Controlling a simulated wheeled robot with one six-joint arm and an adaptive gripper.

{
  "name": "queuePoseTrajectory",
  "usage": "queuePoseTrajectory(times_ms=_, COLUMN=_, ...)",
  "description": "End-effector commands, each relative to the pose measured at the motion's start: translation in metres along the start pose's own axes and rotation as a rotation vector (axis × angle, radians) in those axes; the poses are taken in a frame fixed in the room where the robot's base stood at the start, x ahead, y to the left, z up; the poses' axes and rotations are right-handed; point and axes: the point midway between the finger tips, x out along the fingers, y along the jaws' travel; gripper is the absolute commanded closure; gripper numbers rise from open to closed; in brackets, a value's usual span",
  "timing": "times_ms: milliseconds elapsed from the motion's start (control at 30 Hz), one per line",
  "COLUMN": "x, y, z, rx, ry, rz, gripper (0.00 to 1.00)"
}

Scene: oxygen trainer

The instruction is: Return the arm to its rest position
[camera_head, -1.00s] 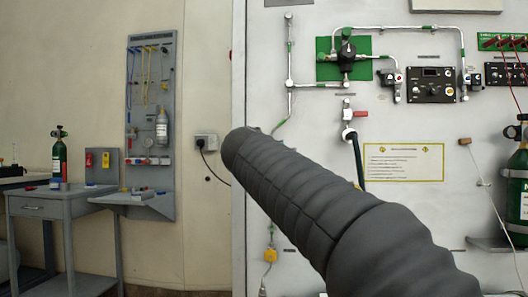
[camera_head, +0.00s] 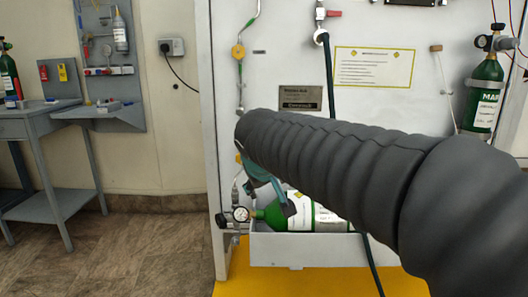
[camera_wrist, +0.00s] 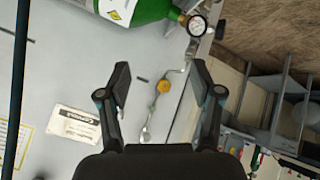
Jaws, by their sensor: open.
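My gripper (camera_wrist: 160,67) is open and empty in the wrist view, its two dark fingers spread apart. Between and beyond them are a yellow fitting (camera_wrist: 163,86) on a thin pipe and the pale panel (camera_wrist: 75,85). In the head view my ribbed dark arm crosses from the right edge to the middle. It hides most of my gripper (camera_head: 272,188), which hangs just above the green cylinder (camera_head: 272,214). I cannot tell the exact gap there.
The cylinder lies in a white tray (camera_head: 300,250) with a gauge (camera_head: 241,214) at its left end. A dark hose (camera_head: 370,262) hangs in front of the tray. A grey workbench (camera_head: 45,125) stands at the left. Open floor (camera_head: 130,250) lies between.

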Motion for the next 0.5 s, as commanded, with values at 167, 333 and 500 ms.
queuePoseTrajectory(times_ms=167, x=-0.027, y=0.006, z=0.11, rx=0.079, ry=-0.173, rz=-0.102, gripper=0.35)
queuePoseTrajectory(times_ms=333, x=-0.056, y=0.001, z=0.198, rx=0.199, ry=-0.278, rz=-0.177, gripper=0.35)
queuePoseTrajectory(times_ms=500, x=-0.086, y=-0.002, z=0.259, rx=0.352, ry=-0.321, rz=-0.199, gripper=0.35)
